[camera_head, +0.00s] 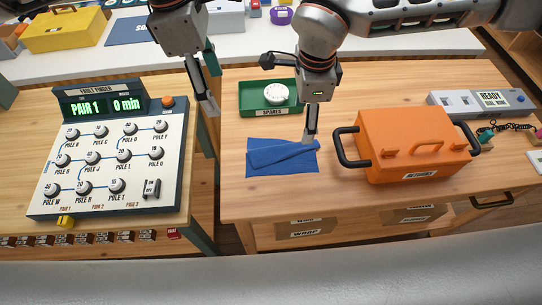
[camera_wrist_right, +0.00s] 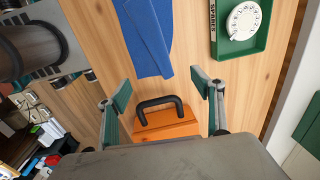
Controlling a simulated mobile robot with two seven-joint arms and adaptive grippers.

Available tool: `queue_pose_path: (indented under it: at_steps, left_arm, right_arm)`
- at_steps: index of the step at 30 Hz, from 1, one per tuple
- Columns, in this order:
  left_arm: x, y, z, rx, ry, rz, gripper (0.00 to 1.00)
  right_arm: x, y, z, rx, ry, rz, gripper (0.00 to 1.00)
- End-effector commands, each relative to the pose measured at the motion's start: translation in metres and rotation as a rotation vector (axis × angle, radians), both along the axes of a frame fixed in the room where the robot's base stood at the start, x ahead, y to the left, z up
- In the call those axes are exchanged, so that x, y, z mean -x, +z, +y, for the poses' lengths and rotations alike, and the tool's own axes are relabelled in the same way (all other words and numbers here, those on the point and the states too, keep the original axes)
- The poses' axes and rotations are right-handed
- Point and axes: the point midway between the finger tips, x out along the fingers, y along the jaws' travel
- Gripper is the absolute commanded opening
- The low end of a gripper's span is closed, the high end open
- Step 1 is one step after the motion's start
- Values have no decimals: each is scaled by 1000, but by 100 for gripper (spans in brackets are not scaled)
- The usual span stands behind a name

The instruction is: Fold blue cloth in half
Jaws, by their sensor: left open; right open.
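The blue cloth (camera_head: 272,166) lies on the wooden table with a flap folded over its upper part, its edge slanting unevenly across. It also shows flat at the top of the right wrist view (camera_wrist_right: 148,38). My right gripper (camera_head: 310,138) is by the cloth's upper right corner in the head view. In the wrist view its two fingers (camera_wrist_right: 163,92) are spread apart with nothing between them. I cannot tell whether it touches the cloth. My left gripper (camera_head: 208,104) is open and empty, over the gap between the two tables, left of the cloth.
An orange case (camera_head: 412,145) with black handles stands right of the cloth. A green tray (camera_head: 256,108) with a white dial (camera_head: 276,92) is behind it. A fault finder panel (camera_head: 100,160) is on the left table. Bare table lies left of the cloth and along its front.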

Motion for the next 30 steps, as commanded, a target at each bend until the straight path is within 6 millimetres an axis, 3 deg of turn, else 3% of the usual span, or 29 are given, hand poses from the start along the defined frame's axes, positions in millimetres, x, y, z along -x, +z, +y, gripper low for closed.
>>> queue_pose_path:
  at_steps: [11,30]
  left_arm:
    - [0,1,0,0,0,0,67]
    - [0,24,0,0,0,1,67]
  right_arm:
    - [0,3,0,0,0,0,67]
    - [3,55,0,-1,0,0,67]
